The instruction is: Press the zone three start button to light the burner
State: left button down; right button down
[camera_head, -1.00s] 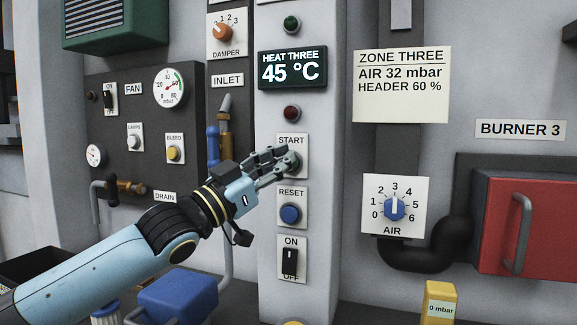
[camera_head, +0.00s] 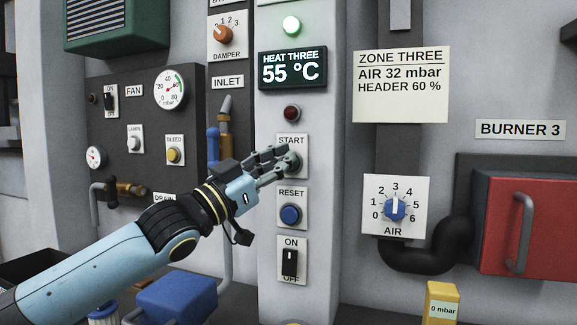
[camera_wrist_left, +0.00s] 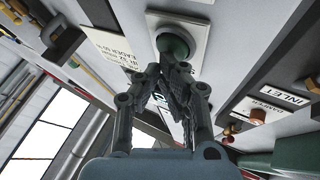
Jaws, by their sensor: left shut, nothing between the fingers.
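My left gripper (camera_head: 291,163) is shut and empty, with its fingertips at the START plate (camera_head: 285,141) on the grey column. The fingers cover most of the start button in the head view. In the left wrist view the green start button (camera_wrist_left: 174,45) shows just beyond the closed fingers (camera_wrist_left: 172,75), which seem to touch it or nearly so. The green lamp (camera_head: 291,26) at the top of the column is lit. The HEAT THREE display (camera_head: 292,68) reads 55 °C. The red lamp (camera_head: 292,113) is dark. My right gripper is not in view.
Below START are the blue RESET button (camera_head: 290,214) and a black ON/OFF switch (camera_head: 289,262). The AIR dial (camera_head: 395,208), ZONE THREE sign (camera_head: 401,86) and red burner door (camera_head: 520,225) are to the right. The fan panel (camera_head: 120,125) with gauges is to the left.

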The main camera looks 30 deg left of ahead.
pick_arm(q)
jog(key=shift+w+b, duration=0.1)
jog(key=shift+b, duration=0.35)
dwell(0.3)
jog(key=shift+r+p, duration=0.15)
jog(key=shift+p, duration=0.6)
jog(key=shift+s+p, duration=0.2)
jog(key=shift+p, duration=0.75)
jog(key=s+p, duration=0.1)
jog(key=p, duration=0.4)
jog(key=shift+s+d, duration=0.15)
jog(key=shift+f, duration=0.2)
